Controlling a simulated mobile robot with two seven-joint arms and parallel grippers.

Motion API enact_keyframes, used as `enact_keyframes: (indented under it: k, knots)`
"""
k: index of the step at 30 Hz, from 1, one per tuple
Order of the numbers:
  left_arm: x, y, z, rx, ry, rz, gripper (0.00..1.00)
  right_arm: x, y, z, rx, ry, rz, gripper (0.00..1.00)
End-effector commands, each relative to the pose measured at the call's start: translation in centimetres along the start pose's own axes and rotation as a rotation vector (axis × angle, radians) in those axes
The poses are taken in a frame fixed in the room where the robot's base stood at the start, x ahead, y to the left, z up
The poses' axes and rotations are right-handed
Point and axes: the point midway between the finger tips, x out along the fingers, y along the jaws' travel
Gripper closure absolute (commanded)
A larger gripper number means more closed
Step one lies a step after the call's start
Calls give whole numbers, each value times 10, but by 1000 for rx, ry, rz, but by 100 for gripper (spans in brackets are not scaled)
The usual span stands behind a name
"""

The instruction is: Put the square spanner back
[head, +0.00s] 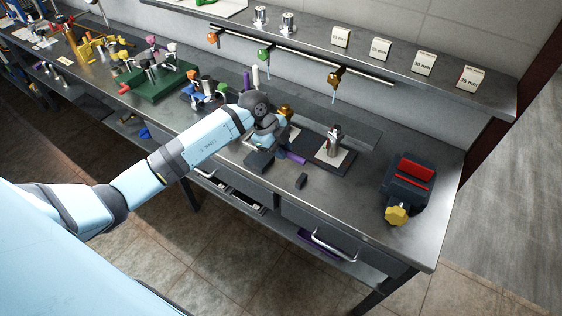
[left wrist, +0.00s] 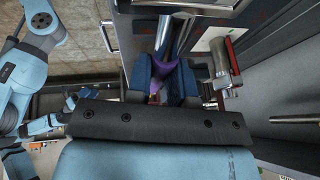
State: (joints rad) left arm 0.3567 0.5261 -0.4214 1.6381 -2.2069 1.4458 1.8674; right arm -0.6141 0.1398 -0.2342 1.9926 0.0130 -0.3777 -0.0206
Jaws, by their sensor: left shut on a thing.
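My left gripper (head: 281,152) is low over the middle of the bench, coming in from the left. In the left wrist view its dark blue fingers (left wrist: 163,85) are shut on a purple piece, which I take to be the square spanner (left wrist: 166,72). The purple also shows beside the gripper in the head view (head: 295,158). The spanner's end is hidden, and I cannot tell whether it touches the bench. Orange (head: 212,38), green (head: 263,53) and brown (head: 333,80) pieces hang along a rail under the shelf. My right gripper is not in view.
A metal fitting (head: 334,139) stands on a white card just right of the gripper. A vise-like device with red jaws (head: 415,172) stands at right. Several size cards (head: 424,63) line the shelf.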

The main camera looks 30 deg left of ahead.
Motion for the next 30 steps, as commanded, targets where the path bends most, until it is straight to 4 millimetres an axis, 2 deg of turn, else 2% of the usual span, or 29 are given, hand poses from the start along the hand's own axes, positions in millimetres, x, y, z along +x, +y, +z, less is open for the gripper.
enact_keyframes:
  k: [3,10,16,26,27,30]
  knots:
    - [15,3,6,-1,1,0,100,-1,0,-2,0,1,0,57]
    - [31,7,13,0,0,1,100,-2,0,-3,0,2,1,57]
    - [57,12,24,-1,1,0,100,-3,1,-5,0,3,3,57]
    - [61,13,25,2,0,-1,100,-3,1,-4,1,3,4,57]
    - [62,13,26,2,0,-1,75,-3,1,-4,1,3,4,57]
    - [61,13,26,1,0,0,54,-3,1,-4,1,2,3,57]
